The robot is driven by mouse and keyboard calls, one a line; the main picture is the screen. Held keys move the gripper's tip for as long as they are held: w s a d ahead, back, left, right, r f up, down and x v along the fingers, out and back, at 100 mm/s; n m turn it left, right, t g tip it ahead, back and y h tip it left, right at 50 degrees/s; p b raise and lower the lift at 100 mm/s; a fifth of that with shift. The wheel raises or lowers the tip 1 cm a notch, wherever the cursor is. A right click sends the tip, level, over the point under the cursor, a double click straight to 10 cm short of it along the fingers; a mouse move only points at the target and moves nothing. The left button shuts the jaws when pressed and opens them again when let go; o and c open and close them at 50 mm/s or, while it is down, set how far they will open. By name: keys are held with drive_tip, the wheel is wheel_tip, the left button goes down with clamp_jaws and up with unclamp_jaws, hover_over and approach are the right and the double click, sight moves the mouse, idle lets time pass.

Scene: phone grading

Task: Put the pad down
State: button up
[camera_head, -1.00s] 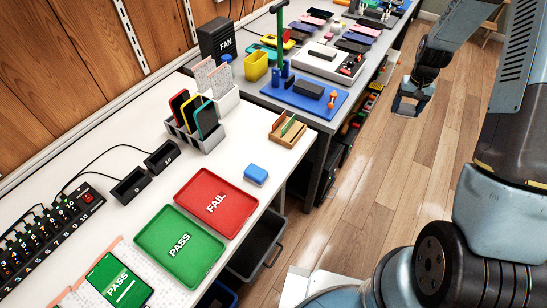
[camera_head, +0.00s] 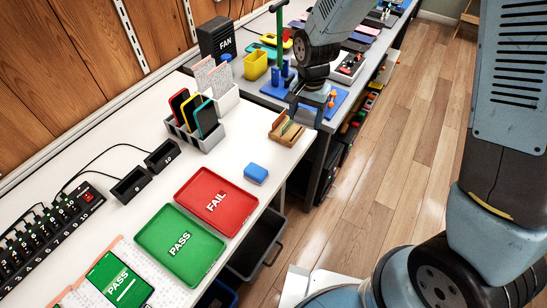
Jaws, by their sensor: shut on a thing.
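My gripper (camera_head: 312,110) is at the near right edge of the grey-topped bench, just above and right of a small wooden holder (camera_head: 284,140). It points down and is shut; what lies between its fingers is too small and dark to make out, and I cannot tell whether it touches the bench. A blue block with a pale base (camera_head: 256,174), possibly a pad, lies on the white table, apart from my gripper. My gripper partly covers the wooden holder and the thin green piece standing in it.
A red FAIL tray (camera_head: 240,222) and a green PASS tray (camera_head: 180,268) lie side by side on the white table. A blue mat (camera_head: 340,100) with tools is partly hidden behind my gripper.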

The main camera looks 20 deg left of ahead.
drive_tip(key=s+a+r+m, duration=0.1)
drive_tip(key=s+a, duration=0.2)
drive_tip(key=s, duration=0.7)
drive_tip(key=s+a+r, duration=0.2)
drive_tip(key=s+a, duration=0.2)
drive_tip(key=s, duration=0.7)
hover_over(272, 158)
wheel_tip(272, 158, down, 10)
drive_tip(key=shift+r, duration=0.1)
wheel_tip(272, 158, down, 3)
drive_tip(key=shift+w+f, duration=0.15)
drive_tip(key=shift+f, duration=0.05)
drive_tip(key=shift+s+f, duration=0.2)
drive_tip(key=shift+f, duration=0.2)
